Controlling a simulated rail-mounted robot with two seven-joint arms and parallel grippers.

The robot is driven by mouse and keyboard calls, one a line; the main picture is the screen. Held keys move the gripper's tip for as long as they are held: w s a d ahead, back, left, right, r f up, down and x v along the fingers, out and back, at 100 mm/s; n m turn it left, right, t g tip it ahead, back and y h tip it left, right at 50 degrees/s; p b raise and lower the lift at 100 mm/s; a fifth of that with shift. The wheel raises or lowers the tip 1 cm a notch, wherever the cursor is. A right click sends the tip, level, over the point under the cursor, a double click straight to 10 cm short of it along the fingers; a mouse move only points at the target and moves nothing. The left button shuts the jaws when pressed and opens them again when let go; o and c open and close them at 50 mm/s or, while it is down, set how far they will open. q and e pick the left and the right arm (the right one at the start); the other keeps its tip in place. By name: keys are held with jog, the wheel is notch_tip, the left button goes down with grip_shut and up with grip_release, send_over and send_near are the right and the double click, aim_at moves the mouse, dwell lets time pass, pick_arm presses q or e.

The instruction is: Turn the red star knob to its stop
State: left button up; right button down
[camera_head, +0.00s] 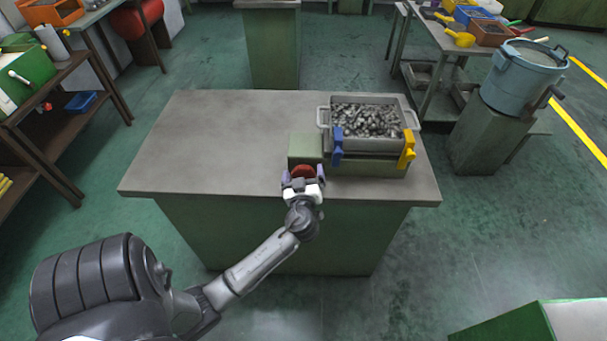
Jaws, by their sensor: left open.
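The red star knob (303,171) sits on the front of a small green block (306,147) near the front edge of the grey workbench (220,130). My left gripper (303,179) is at the knob, with its open fingers on the knob's left and right sides. The gripper hides the lower part of the knob. I cannot tell whether the fingers touch it. My right gripper is not in view.
A grey bin of metal parts (347,108) stands right of the knob, with a blue clamp (337,145) and a yellow clamp (407,148) at its front. The bench's left half is clear. A blue bucket (524,75) stands on a pedestal to the right.

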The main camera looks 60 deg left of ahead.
pick_arm(q)
jog(key=c, duration=0.9)
jog(key=shift+m, duration=0.3)
jog(key=m, duration=0.2)
jog(key=shift+m+b, duration=0.35)
jog(key=shift+m, duration=1.75)
